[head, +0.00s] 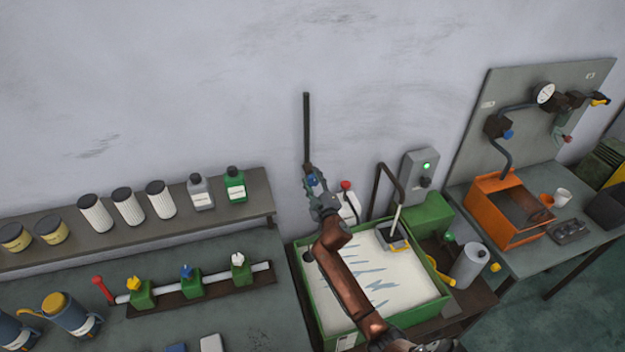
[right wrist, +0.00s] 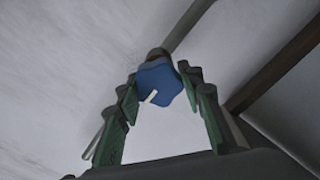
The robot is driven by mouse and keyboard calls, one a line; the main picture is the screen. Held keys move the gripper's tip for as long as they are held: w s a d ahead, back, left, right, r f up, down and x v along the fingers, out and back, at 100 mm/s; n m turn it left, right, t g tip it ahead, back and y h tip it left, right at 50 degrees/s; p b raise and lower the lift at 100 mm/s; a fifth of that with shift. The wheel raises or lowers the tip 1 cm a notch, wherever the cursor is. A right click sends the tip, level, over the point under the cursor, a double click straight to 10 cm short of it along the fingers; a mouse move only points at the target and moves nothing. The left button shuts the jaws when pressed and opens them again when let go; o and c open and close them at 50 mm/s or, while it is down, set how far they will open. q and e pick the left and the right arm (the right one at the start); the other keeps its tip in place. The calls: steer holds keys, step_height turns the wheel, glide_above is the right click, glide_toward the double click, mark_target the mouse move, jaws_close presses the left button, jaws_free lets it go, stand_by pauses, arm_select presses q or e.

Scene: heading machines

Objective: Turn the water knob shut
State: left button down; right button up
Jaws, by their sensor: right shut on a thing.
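The blue water knob (head: 312,180) sits at the lower end of a dark vertical pipe (head: 307,130) on the wall, above the green-rimmed tray. In the right wrist view the knob (right wrist: 157,82) is lobed, with a white mark on its face pointing toward the lower left. My right gripper (head: 314,187) is up at the knob, its arm reaching over the tray. In the right wrist view its green-padded fingers (right wrist: 158,78) are on either side of the knob, shut on it. My left gripper is not in view.
The green tray (head: 442,291) of pale liquid stands below my right arm. A bent dark pipe (head: 379,185) and a grey box with a green light (head: 420,172) are to the right. A shelf of bottles and filters (head: 243,213) is on the left. The wall above is clear.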

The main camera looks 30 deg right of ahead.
steer(key=o, duration=1.2)
steer(key=shift+c, duration=0.2)
steer(key=v, duration=1.2)
steer(key=shift+s+d, duration=0.1)
